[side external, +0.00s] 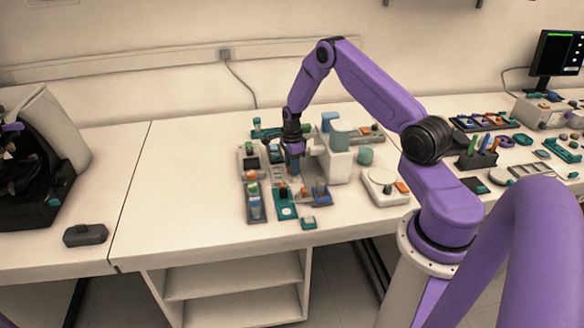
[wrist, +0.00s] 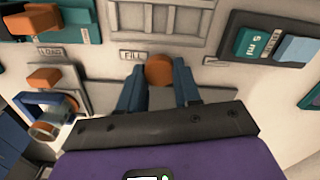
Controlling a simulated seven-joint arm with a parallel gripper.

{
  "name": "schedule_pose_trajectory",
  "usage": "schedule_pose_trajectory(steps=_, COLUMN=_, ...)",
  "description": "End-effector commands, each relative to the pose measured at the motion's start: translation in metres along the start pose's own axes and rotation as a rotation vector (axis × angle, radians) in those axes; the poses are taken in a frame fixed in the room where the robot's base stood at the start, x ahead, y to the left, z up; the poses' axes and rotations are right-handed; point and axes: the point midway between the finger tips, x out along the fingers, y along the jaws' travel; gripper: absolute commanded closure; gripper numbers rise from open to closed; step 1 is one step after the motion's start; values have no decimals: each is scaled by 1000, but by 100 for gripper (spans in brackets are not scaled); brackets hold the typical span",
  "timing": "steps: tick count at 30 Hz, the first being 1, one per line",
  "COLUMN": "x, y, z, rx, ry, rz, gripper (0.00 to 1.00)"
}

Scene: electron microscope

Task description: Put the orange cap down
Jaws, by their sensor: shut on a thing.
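In the wrist view the orange cap (wrist: 159,70) is round and sits between the two blue fingertips of my gripper (wrist: 159,88). The fingers are shut on it. It is just below the small label reading FILL, and I cannot tell whether it touches the surface beneath. In the side external view my gripper (side external: 294,163) points down among the small devices on the bench; the cap itself is hidden there.
A slotted rack (wrist: 160,18) lies beyond the cap. Orange blocks (wrist: 44,79) and a blue clamp-like part (wrist: 50,105) are at left, a teal and blue device (wrist: 262,45) at right. Bare bench (side external: 180,190) is free at left in the side view.

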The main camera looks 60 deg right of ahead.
Motion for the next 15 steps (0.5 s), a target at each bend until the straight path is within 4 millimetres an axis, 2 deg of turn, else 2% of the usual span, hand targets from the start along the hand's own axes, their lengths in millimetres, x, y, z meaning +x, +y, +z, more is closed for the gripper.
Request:
schedule_pose_trajectory(steps=7, x=-29, y=-1, z=1, rx=-1, ry=-1, rz=-4, gripper=99)
schedule_pose_trajectory(steps=15, x=-69, y=35, z=-3, rx=-1, ry=-1, rz=-3, gripper=99)
